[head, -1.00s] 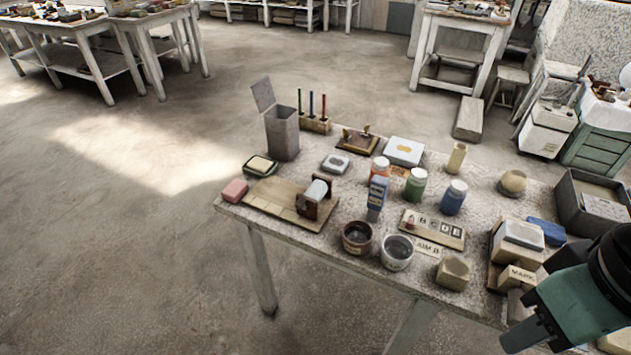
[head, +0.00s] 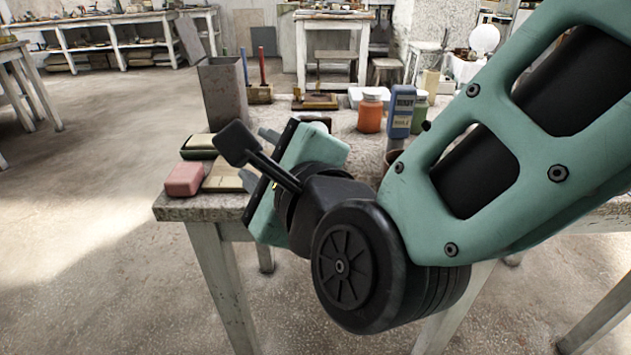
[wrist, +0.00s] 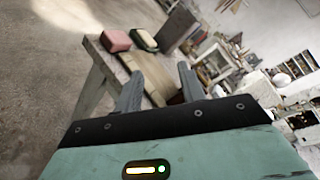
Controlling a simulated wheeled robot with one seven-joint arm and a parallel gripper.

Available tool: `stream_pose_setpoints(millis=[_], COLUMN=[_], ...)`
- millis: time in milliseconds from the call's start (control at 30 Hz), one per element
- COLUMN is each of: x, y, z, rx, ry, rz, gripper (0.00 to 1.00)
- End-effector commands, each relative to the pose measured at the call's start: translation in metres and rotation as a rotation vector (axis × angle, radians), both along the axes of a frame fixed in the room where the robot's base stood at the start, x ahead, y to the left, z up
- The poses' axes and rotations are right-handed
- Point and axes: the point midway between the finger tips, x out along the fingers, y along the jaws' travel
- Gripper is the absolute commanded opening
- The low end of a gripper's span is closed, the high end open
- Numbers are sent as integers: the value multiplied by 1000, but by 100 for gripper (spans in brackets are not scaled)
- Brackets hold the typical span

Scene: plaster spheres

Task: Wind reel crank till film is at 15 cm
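My gripper (head: 258,158) is at the near left end of the table, seen from behind in the head view. In the wrist view its two grey fingers (wrist: 160,75) stand apart, with no object clearly held between them. A flat wooden board (head: 228,176) lies under and beyond the fingers; it also shows in the wrist view (wrist: 150,80). The reel and its crank cannot be made out in either current view; my arm and gripper cover that part of the table in the head view. The film and any 15 cm mark cannot be read.
A tall grey open box (head: 223,92) stands behind. An orange jar (head: 370,112) and a blue labelled bottle (head: 400,110) stand right. Floor left is clear.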

Motion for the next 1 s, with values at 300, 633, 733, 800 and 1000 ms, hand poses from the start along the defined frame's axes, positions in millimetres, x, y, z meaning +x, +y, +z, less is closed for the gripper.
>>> stream_pose_setpoints(millis=[300, 633, 733, 800, 1000], x=[-8, -33, -34, -30, -6], y=[-31, -60, -62, -63, -65], z=[-76, -99, -96, -92, -79], rx=[722, 1147, 1179, 1185, 1183], ry=[-81, -210, -224, -227, -227], rz=[-289, -352, -352, -353, -357], gripper=[40, 40, 40, 40, 40])
